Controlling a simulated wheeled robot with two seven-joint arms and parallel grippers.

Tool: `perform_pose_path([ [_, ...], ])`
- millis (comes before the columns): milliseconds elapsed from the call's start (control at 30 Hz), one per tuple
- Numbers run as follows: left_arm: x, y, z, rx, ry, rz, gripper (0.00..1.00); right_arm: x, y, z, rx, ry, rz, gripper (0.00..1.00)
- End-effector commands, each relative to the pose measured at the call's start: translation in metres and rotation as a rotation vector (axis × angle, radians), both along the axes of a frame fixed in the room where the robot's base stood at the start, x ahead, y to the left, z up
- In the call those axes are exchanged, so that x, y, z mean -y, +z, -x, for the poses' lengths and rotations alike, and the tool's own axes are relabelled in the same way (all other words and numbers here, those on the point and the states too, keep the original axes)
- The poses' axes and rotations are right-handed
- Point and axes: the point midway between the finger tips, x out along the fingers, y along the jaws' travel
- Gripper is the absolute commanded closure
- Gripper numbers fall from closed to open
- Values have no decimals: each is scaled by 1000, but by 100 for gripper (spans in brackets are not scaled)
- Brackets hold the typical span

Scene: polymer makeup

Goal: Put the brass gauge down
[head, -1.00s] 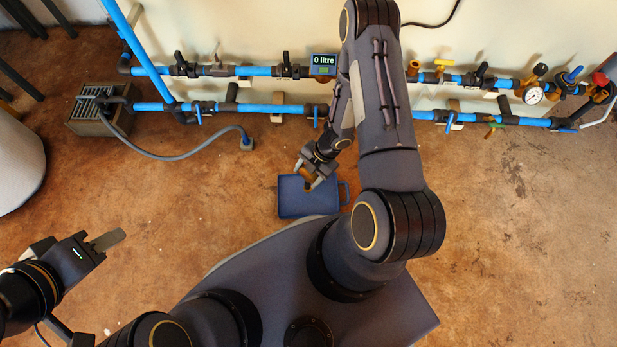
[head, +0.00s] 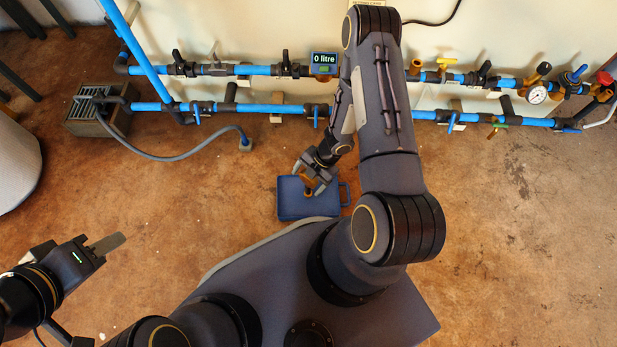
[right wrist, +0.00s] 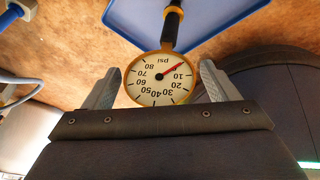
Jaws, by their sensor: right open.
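The brass gauge (right wrist: 158,82) has a round white psi dial in a brass rim and a dark stem. In the right wrist view it lies between the spread fingers of my right gripper (right wrist: 157,85), with a gap on each side. Its stem points over a blue surface. In the head view my right gripper (head: 314,183) is over the blue case (head: 291,206), and the gauge (head: 308,190) shows as a small brass spot there. Whether the gauge rests on the case is hard to tell. My left gripper (head: 106,244) is over bare floor at the left, away from the gauge.
Blue pipes (head: 265,109) with valves run along the wall, with a litre display (head: 324,62) and another dial gauge (head: 537,95) on them. A grey box (head: 95,115) with a hose stands at left. The floor right of the case is clear.

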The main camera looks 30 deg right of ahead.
Motion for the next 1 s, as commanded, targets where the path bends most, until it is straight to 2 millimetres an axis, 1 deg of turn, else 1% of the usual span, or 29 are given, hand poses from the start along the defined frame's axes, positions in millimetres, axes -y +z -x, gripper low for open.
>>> perform_pose_path([
  [167,0,15,0,0,0,0,64,7,21,0,0,-1,2,20],
  [400,0,45,0,0,0,0,64,28,69,2,2,0,2,20],
  [500,0,55,0,0,0,0,64,37,87,4,2,0,2,20],
  [600,0,62,0,0,0,0,64,43,100,5,1,0,2,20],
  [767,0,67,0,0,0,0,64,50,111,4,2,-3,2,20],
  [867,0,67,0,0,0,0,64,58,125,-10,31,-64,31,20],
  [967,0,67,0,0,0,0,64,76,161,-44,98,-232,97,20],
  [1000,0,67,0,0,0,0,64,86,183,-58,131,-331,127,20],
])
